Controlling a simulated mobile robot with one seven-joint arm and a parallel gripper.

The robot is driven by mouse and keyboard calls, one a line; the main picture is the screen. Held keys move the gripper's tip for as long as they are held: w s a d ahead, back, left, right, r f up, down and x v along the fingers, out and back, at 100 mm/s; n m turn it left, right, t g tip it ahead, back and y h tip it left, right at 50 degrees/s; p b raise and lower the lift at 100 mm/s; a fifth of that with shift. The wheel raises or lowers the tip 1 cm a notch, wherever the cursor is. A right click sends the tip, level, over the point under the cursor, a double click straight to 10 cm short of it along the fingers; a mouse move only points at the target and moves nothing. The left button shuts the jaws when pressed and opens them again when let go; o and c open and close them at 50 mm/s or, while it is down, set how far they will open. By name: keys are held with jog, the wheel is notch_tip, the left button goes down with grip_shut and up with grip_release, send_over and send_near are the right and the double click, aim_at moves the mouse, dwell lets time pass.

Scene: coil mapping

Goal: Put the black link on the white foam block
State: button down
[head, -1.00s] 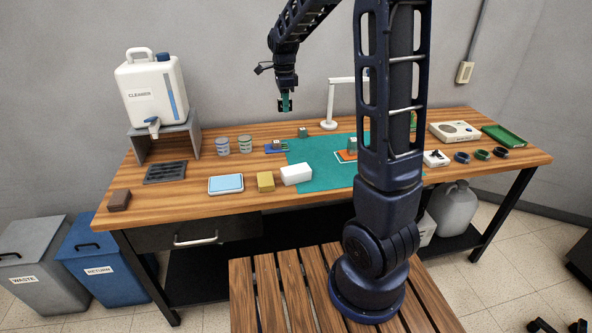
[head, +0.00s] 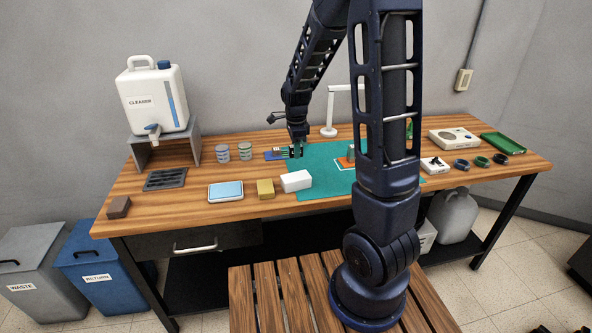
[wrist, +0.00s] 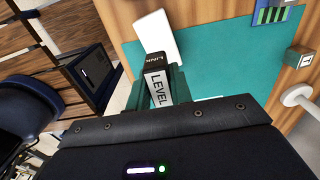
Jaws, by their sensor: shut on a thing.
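My gripper (wrist: 157,92) is shut on the black link (wrist: 154,58), a dark piece lettered LINK with a white LEVEL label on its face. In the head view my gripper (head: 295,151) hangs low near the far left edge of the teal mat, and the link is too small to make out there. The white foam block (head: 296,181) lies on the near left part of the mat, in front of my gripper. The wrist view also shows the foam block (wrist: 158,35), partly hidden behind the link.
A blue rack (wrist: 272,12) lies beside the mat's far left edge. A white lamp (head: 329,131) stands behind. The teal mat (head: 318,176) has free room right of the foam block.

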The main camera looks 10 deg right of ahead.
aim_at(296, 176)
jog(key=shift+f, duration=4.3)
jog(key=shift+f, duration=0.15)
jog(key=c, duration=1.3)
grip_release()
jog(key=shift+o, duration=0.2)
notch_tip(296, 176, up, 12)
jog(key=shift+r, duration=0.25)
jog(key=s+d+r+n+t, duration=0.1)
jog(key=s+d+r+n, duration=0.2)
jog(key=s+r+n, duration=0.2)
jog(key=s+d+r+n+t, duration=0.2)
jog(key=s+r+n, duration=0.3)
jog(key=s, duration=0.6)
jog(key=s+d+r+n+t, duration=0.1)
jog(key=s+d+r+n, duration=0.3)
jog(key=s+n, duration=0.4)
jog(key=shift+r+t, duration=0.3)
jog(key=shift+r, duration=0.55)
